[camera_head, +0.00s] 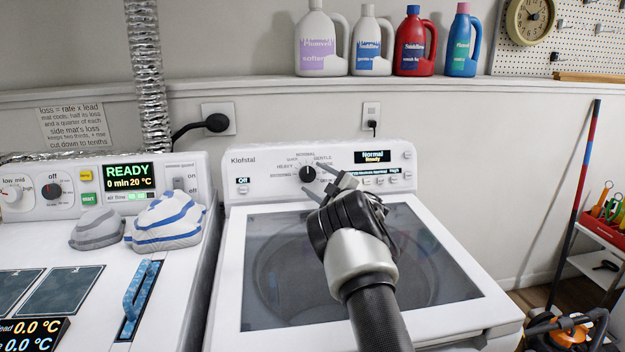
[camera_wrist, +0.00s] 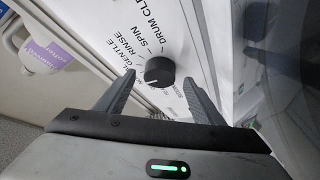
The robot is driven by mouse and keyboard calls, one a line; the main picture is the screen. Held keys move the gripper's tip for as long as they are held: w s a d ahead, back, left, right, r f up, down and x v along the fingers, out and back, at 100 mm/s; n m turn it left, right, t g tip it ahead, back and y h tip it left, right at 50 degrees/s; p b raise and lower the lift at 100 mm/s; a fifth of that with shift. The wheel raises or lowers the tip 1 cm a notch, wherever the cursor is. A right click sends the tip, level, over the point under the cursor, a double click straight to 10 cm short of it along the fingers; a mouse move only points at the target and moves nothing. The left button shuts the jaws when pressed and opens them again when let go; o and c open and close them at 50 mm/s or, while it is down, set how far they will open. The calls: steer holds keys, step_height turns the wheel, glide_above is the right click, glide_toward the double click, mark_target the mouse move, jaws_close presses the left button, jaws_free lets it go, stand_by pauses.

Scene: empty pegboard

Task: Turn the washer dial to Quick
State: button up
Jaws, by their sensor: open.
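The washer (camera_head: 330,165) is white with a dark glass lid and a control panel at the back. Its black dial (camera_head: 307,174) sits on the panel among printed cycle words, and the display (camera_head: 375,156) reads "Normal Ready". My gripper (camera_head: 322,181) is in front of the panel, just right of and below the dial. In the wrist view the dial (camera_wrist: 159,71) lies ahead, between my open gripper's fingers (camera_wrist: 158,88) and apart from them. Words such as Gentle, Rinse, Spin and Drum Cle... show beside it there.
A white dryer (camera_head: 175,290) with a "READY" display (camera_head: 129,178) stands left, with folded striped cloth (camera_head: 166,221) on top. Several bottles (camera_head: 321,42) stand on the shelf above. My arm crosses over the washer lid (camera_head: 270,270). A rack with tools (camera_head: 608,225) stands at the right.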

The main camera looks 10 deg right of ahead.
mark_target(307, 174)
steer(key=shift+x, duration=1.1)
steer(key=c, duration=1.1)
steer(key=shift+o, duration=0.3)
steer(key=shift+n, duration=0.3)
steer(key=n+g, duration=0.1)
steer(key=n+p, duration=0.1)
steer(key=n, duration=0.1)
steer(key=shift+d+r+g+p, duration=0.15)
steer(key=shift+r+g+p, duration=0.15)
steer(key=shift+r+g, duration=0.1)
steer(key=shift+w+n+g+p, duration=0.1)
steer(key=shift+n+g+p, duration=0.65)
steer(key=shift+n, duration=0.45)
